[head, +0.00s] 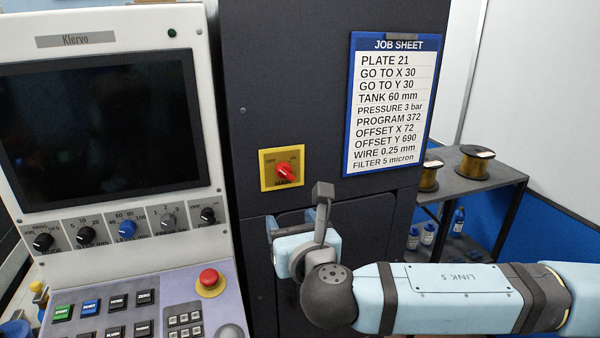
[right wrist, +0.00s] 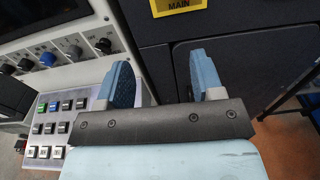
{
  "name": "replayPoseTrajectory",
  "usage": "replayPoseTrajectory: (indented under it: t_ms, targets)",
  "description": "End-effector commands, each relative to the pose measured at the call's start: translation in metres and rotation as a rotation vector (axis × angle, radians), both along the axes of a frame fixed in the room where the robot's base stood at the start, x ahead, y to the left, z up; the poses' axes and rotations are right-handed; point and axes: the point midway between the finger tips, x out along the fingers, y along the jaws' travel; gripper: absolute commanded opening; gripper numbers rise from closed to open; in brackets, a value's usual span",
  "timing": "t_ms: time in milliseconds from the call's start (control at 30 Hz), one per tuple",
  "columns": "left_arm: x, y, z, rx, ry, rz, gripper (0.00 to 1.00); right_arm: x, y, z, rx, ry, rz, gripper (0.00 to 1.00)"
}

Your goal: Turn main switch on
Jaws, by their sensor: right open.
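The main switch is a red rotary knob (head: 285,172) on a yellow plate (head: 267,183) on the dark cabinet front. The plate has small labels at its upper left and upper right. The knob looks tilted toward the upper-left label, which reads like OFF. My right gripper (head: 290,226) is below the switch, apart from it, with its jaws open and empty. In the right wrist view its two blue fingers (right wrist: 162,82) stand wide apart. Only the lower part of the yellow plate, marked MAIN (right wrist: 179,4), shows there; the knob is out of that frame. My left gripper is not in view.
A control console with a dark screen (head: 105,130), small knobs and a red emergency button (head: 210,281) stands at left. A job sheet (head: 390,105) hangs right of the switch. A shelf (head: 470,185) with wire spools is farther right. The cabinet face around the switch is clear.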

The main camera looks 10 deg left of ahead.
Motion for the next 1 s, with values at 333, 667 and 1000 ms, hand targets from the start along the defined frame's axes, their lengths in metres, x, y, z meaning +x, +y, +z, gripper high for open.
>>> replayPoseTrajectory:
  t_ms: [333, 667, 1000]
  targets:
    - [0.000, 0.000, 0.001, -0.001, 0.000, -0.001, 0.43, 0.019, -0.006, 0.017, -0.160, -0.162, -0.038, 0.61]
    - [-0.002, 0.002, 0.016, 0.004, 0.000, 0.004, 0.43, 0.074, 0.026, 0.019, -0.157, -0.162, -0.039, 0.61]
    - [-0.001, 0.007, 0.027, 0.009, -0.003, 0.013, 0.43, 0.122, 0.054, 0.017, -0.155, -0.159, -0.038, 0.61]
